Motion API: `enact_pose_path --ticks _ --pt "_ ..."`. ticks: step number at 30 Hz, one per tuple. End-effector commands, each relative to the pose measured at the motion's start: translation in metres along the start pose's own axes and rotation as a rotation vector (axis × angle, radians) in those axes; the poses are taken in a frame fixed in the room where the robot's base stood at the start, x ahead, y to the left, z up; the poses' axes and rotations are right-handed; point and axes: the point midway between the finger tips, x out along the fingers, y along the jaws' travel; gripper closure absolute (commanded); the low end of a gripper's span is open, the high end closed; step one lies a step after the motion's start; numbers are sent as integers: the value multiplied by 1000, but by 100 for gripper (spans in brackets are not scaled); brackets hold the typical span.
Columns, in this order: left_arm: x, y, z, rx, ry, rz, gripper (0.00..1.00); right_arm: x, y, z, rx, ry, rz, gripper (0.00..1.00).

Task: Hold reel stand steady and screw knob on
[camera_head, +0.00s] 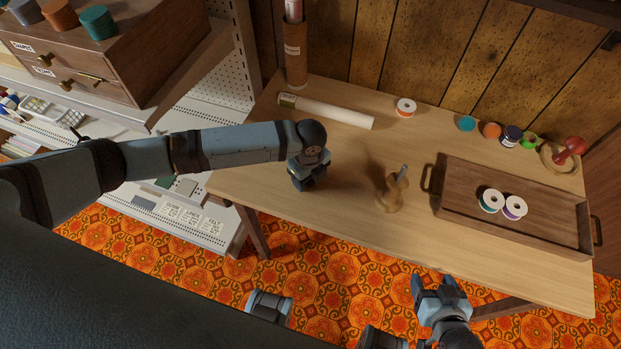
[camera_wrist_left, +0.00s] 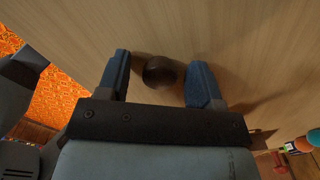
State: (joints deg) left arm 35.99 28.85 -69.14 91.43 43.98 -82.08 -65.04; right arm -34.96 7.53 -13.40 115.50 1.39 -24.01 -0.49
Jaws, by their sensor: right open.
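The reel stand (camera_head: 391,192) is a small light-wood piece with a grey rod on top, near the table's front middle. My left gripper (camera_head: 308,183) points down at the tabletop, left of the stand and apart from it. In the left wrist view, a dark round knob (camera_wrist_left: 159,71) lies between its two open fingers, with a gap on each side. The arm and gripper hide this knob in the head view. My right gripper (camera_head: 439,284) is open and empty, in front of the table's front edge, below the stand.
A wooden tray (camera_head: 455,206) with two thread spools (camera_head: 491,200) stands to the right. A white roll (camera_head: 325,111), a spool (camera_head: 405,107) and several small coloured pots (camera_head: 467,123) line the back. A red-knobbed object (camera_head: 570,149) sits at far right. The table (camera_head: 345,215) is clear around the stand.

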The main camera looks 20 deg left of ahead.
Motion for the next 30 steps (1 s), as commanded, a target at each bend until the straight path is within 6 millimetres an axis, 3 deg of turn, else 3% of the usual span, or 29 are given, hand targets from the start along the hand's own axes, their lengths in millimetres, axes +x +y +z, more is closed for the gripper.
enact_pose_path --ticks 1,6,20,26,30 --pt "0 0 0 0 0 0 52 0 0 0 0 0 0 34" --pt "0 0 0 0 0 0 87 0 0 0 0 0 0 34" --pt "-6 0 0 -1 0 0 87 0 0 -1 0 0 0 34" --pt "-31 -1 0 0 -1 -2 87 -2 0 -3 -1 2 0 34" --pt "-65 -1 1 1 -1 -4 87 -3 0 -4 -3 2 0 34"
